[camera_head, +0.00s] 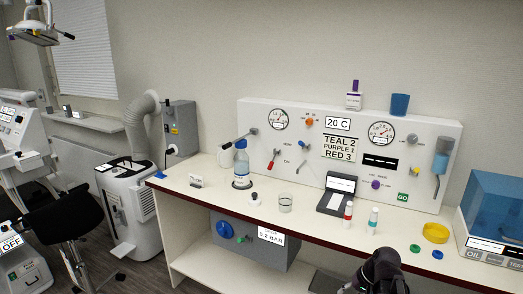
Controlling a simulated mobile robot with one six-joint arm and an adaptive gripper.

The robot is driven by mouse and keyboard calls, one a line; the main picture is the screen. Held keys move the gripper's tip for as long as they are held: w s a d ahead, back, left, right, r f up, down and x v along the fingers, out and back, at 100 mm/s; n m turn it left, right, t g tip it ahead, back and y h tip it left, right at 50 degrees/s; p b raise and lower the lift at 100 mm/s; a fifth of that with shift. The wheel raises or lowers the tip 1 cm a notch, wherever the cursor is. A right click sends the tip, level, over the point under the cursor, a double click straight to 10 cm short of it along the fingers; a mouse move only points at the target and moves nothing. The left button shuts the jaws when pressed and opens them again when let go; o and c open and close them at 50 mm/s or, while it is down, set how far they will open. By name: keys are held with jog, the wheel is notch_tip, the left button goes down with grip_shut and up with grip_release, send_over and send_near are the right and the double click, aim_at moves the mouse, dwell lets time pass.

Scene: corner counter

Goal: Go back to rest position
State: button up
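The dark end of my arm, with my gripper (385,271), shows at the bottom right edge, in front of the counter's front edge. Its fingers cannot be made out, so I cannot tell if it is open or shut. No object is visibly held there. The rest of the arm is below the picture.
A white control panel (300,160) stands behind. A blue-covered machine (495,210) is at right.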

jog(key=s+a+n+g+h+p, duration=0.2)
jog(key=s+a+n+h, duration=0.1)
jog(key=a, duration=0.6)
jog(key=shift+s+a+r+h, duration=0.35)
jog(key=shift+s+r+h, duration=0.1)
jog(key=shift+s+h, duration=0.3)
jog(key=shift+d, duration=0.1)
